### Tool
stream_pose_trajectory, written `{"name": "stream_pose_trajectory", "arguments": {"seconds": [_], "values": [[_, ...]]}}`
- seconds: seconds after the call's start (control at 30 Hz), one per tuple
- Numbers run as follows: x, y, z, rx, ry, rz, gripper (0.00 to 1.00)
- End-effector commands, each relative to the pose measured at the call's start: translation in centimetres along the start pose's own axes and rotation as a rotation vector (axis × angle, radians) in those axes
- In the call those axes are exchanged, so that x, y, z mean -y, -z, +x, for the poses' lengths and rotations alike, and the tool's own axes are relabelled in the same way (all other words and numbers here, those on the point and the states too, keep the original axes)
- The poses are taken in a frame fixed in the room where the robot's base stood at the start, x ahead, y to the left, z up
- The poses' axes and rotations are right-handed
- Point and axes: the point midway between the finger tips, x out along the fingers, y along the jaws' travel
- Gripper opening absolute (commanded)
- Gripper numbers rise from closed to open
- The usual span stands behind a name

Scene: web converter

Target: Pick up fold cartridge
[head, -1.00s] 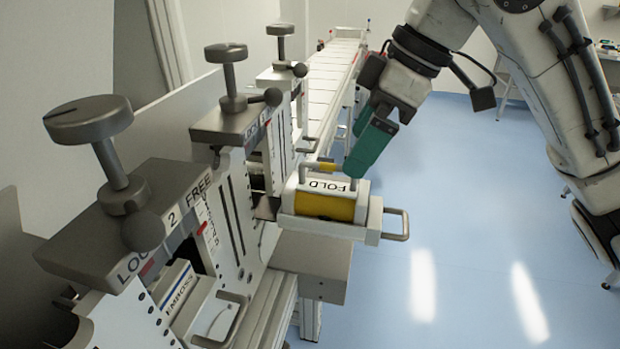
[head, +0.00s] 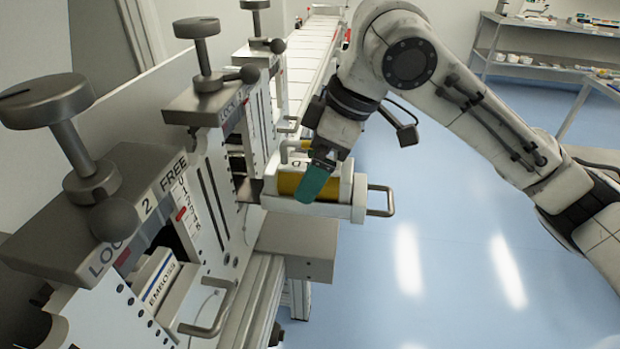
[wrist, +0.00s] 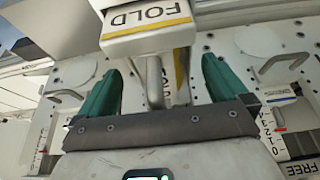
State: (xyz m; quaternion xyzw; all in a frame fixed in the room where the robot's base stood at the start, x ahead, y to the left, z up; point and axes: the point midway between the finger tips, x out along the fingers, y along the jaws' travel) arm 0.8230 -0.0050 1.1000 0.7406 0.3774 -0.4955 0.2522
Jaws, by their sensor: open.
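The fold cartridge (head: 345,198) is a white block with a yellow roller. It sticks out from the side of the machine, and a grey loop handle (head: 385,202) shows at its right end. My gripper (head: 312,190) is over the cartridge and hides most of its label in the head view. In the wrist view my gripper (wrist: 160,66) is open, one green finger on each side. The cartridge (wrist: 150,22) with its FOLD label is at the top there, and a grey handle (wrist: 155,85) of it shows between the fingers. I cannot tell whether the fingers touch it.
An emboss cartridge (head: 165,290) sits in the nearer machine station. Dark clamp knobs (head: 45,100) stand along the machine at left. A grey block (head: 298,250) lies below the fold cartridge. Shelves (head: 550,45) stand at the back right. The blue floor at right is clear.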

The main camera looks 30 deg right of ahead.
Motion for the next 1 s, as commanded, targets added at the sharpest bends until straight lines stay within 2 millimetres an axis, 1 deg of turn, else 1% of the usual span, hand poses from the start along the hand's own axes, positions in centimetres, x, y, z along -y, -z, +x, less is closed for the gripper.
{"name": "stream_pose_trajectory", "arguments": {"seconds": [0.1, 0.27, 1.0], "values": [[-0.01, 0.01, 0.38, -0.001, 0.000, 0.000, 1.00], [-0.01, 0.02, 0.36, -0.001, 0.000, 0.000, 1.00], [-0.02, 0.02, 0.32, -0.001, 0.000, 0.000, 0.30]]}}
